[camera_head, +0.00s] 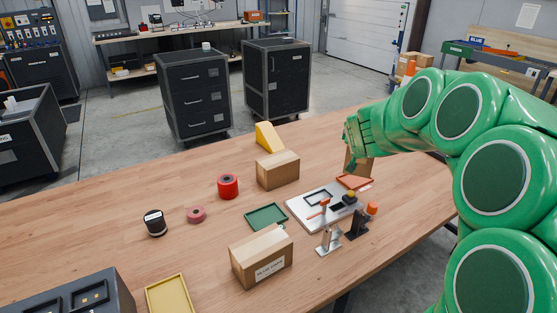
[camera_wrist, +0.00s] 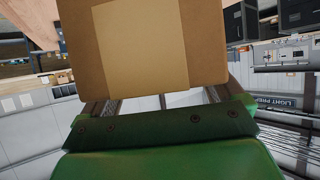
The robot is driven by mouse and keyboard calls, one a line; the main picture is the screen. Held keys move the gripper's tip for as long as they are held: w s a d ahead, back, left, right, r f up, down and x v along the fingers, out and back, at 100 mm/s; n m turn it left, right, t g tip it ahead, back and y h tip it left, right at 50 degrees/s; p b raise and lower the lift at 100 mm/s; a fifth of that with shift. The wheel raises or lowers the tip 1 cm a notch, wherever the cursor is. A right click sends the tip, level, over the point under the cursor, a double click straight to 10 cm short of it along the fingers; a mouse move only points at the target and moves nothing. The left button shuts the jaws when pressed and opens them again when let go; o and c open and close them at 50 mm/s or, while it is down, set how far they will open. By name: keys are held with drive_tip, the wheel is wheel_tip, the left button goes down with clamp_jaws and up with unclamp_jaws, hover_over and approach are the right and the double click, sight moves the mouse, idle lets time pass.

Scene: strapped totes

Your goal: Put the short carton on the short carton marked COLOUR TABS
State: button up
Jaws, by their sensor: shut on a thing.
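My gripper (camera_head: 354,150) is at the back right of the bench, shut on a brown carton (camera_head: 362,162). In the wrist view the held carton (camera_wrist: 150,50) fills the upper middle, with a paler tape band across it, between the fingers of my gripper (camera_wrist: 160,103). A carton with a white label (camera_head: 262,257) stands at the front middle of the bench; its lettering is too small to read surely. Another carton (camera_head: 278,170) stands farther back, left of my gripper, with no label visible on its shown sides.
Between the cartons lie a green tray (camera_head: 266,217) and a pale plate (camera_head: 300,209) with small parts. Upright fixtures (camera_head: 328,241) stand right of the labelled carton. A red tray (camera_head: 355,181), red roll (camera_head: 228,186), yellow wedge (camera_head: 268,137) and yellow tray (camera_head: 170,296) are also on the bench.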

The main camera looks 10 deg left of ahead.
drive_tip(key=a+r+n+g+y, duration=0.1)
drive_tip(key=a+r+n+y, duration=0.3)
drive_tip(key=a+n+y, duration=0.55)
drive_tip(key=s+a+r+n+g+y, duration=0.3)
drive_tip(key=s+a+n+g, duration=0.3)
drive_tip(key=a, duration=0.6)
drive_tip(key=w+a+f, duration=0.3)
drive_tip(key=w+f, duration=0.3)
drive_tip(key=w+a+f, duration=0.3)
drive_tip(key=w+f, duration=0.3)
drive_tip(key=f, duration=0.1)
drive_tip(key=shift+m, duration=0.45)
drive_tip(key=o, duration=1.2)
drive_tip(key=shift+o, duration=0.2)
